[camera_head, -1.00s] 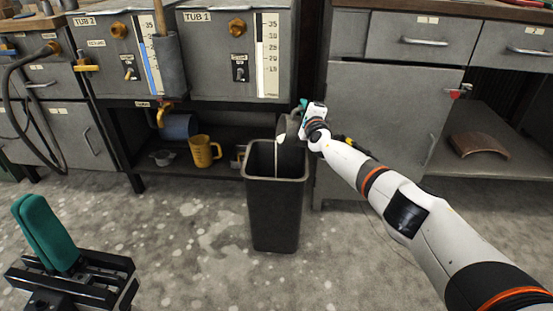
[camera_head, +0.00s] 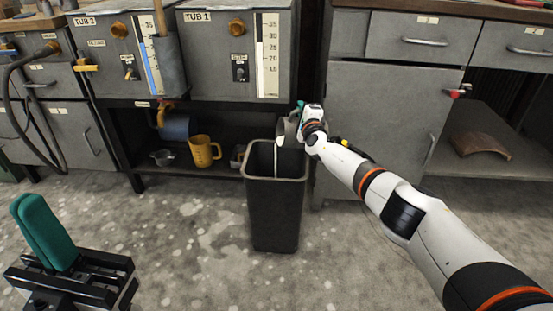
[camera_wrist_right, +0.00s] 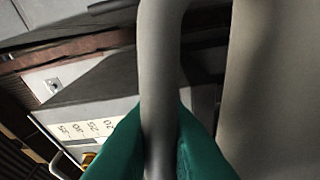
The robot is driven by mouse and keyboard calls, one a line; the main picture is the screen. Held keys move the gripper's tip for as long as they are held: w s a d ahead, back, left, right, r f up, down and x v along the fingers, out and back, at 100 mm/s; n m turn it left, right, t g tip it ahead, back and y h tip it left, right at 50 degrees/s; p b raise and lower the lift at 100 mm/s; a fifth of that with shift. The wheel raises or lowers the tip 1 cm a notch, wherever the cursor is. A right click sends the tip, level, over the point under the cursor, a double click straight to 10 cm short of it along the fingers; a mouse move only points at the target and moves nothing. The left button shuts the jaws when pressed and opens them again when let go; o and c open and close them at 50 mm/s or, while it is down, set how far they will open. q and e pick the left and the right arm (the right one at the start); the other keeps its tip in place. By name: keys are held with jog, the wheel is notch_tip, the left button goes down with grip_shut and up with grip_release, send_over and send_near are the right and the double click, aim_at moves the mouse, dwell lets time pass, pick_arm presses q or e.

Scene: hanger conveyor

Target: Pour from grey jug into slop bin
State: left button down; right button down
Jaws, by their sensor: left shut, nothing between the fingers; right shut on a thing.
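The grey jug (camera_head: 289,131) is tilted over the right side of the slop bin (camera_head: 274,214), with a thin pale stream falling from it into the bin. The dark bin stands upright on the floor, and its inside bottom is hidden. My right gripper (camera_head: 302,108) is shut on the grey jug's handle. In the right wrist view the green fingers (camera_wrist_right: 160,150) close around the grey handle (camera_wrist_right: 158,70), with the jug's body (camera_wrist_right: 270,90) at the right. My left gripper (camera_head: 45,232), with green fingers together, is shut and empty at the lower left, away from the bin.
Tub 1 (camera_head: 212,75) and Tub 2 (camera_head: 100,58) stand behind the bin. A yellow jug (camera_head: 203,152), a small metal cup (camera_head: 162,157) and a blue-grey container (camera_head: 176,126) are on the shelf below. A grey cabinet (camera_head: 385,105) stands at the right. The front floor is clear.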

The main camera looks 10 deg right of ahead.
aim_at(292, 113)
jog(key=shift+a, duration=0.1)
jog(key=shift+a+f+n, duration=0.35)
jog(key=shift+a+n, duration=0.2)
jog(key=shift+n, duration=0.05)
jog(key=shift+s, duration=0.1)
jog(key=shift+a, duration=0.1)
dwell(0.5)
jog(key=shift+a+f+n, duration=0.2)
jog(key=shift+a+n, duration=0.4)
jog(key=shift+n, duration=0.1)
dwell(0.3)
jog(key=shift+a, duration=0.15)
